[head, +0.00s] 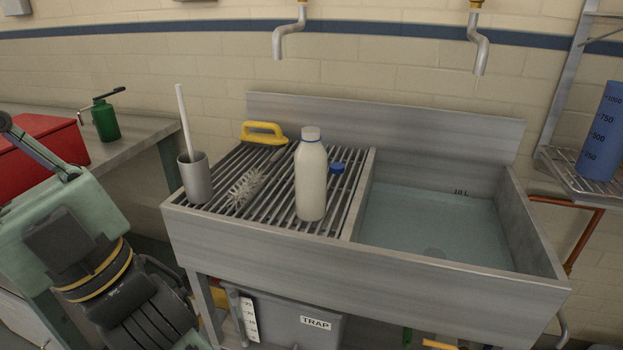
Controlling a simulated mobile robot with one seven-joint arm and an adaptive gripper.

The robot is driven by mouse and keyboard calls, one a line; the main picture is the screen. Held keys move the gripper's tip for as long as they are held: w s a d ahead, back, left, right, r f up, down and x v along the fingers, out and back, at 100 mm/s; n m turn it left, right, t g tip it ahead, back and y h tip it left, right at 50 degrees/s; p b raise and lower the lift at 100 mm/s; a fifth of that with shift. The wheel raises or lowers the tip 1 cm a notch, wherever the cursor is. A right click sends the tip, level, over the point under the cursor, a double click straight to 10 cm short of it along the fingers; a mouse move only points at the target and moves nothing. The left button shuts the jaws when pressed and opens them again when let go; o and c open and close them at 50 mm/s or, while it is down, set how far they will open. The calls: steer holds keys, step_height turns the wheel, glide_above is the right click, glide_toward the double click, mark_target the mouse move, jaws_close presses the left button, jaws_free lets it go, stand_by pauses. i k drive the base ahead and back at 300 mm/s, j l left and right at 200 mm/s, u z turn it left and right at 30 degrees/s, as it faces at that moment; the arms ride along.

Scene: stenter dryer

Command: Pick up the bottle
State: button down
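A white bottle (311,183) stands upright on the slatted drainboard (222,212) to the left of the sink basin. It has a pale cap and a thin blue ring at the neck. No fingertips of my gripper show in the head view. Pale green and dark parts at the lower left look like my arm, well apart from the bottle.
A blue cap (337,168) lies just right of the bottle. A bristle brush (247,185), a yellow-handled tool (263,132) and a grey cup (195,180) with a white stick are left of it. The basin (440,225) holds water. Two taps (290,35) hang above.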

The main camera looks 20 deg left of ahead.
mark_target(310, 157)
steer(key=l+u, duration=0.15)
steer(key=u, duration=0.35)
steer(key=l+u, duration=0.15)
steer(key=u, duration=0.3)
steer(key=l+u, duration=0.35)
steer(key=l, duration=0.2)
steer(key=k+l+u, duration=0.2)
steer(key=l+u, duration=0.15)
steer(key=k+l, duration=0.1)
steer(key=l, duration=0.3)
steer(key=k+l+u, duration=0.1)
steer(key=l, duration=0.35)
steer(key=k+l, duration=0.15)
steer(key=l, duration=0.25)
steer(key=k+l+u, duration=0.1)
steer(key=l, duration=0.3)
steer(key=i, duration=0.3)
